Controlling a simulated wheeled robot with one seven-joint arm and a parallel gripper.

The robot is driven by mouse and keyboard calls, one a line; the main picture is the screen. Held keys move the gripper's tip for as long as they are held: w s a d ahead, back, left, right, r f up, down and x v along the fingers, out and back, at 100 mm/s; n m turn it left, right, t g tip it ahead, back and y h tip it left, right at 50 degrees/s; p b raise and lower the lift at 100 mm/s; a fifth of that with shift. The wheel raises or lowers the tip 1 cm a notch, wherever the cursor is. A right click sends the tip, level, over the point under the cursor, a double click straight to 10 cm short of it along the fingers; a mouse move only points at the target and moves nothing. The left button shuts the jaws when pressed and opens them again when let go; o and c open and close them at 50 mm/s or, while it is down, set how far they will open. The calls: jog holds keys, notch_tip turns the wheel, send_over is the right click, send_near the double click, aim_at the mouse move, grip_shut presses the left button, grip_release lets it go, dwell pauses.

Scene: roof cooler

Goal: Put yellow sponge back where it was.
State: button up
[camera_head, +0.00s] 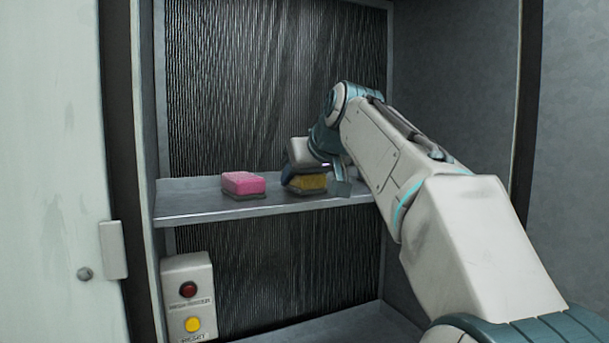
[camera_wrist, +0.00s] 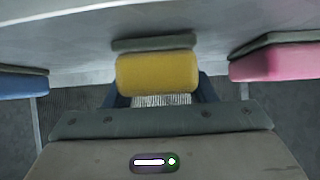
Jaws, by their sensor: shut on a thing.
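The yellow sponge (camera_head: 309,183), with a dark grey scrub layer on its underside, is at the shelf, right of the pink sponge. It also shows in the middle of the wrist view (camera_wrist: 157,73), between the dark blue fingers of my gripper (camera_wrist: 160,88). My gripper (camera_head: 306,172) is shut on it and partly covers it in the head view. The sponge is at or very close to the shelf surface; I cannot tell whether it touches. The metal shelf (camera_head: 215,211) runs across the open cabinet.
A pink sponge (camera_head: 244,184) lies on the shelf to the left; it is at the right in the wrist view (camera_wrist: 280,62). A blue sponge (camera_wrist: 20,84) is at the wrist view's left edge. A button box (camera_head: 187,297) is below the shelf. Cabinet walls flank my arm.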

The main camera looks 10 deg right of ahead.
jog(key=shift+f, duration=0.2)
jog(key=o, duration=1)
jog(key=shift+r, duration=0.2)
jog(key=b+v, duration=0.1)
jog(key=v, duration=1.1)
jog(key=shift+b, duration=0.35)
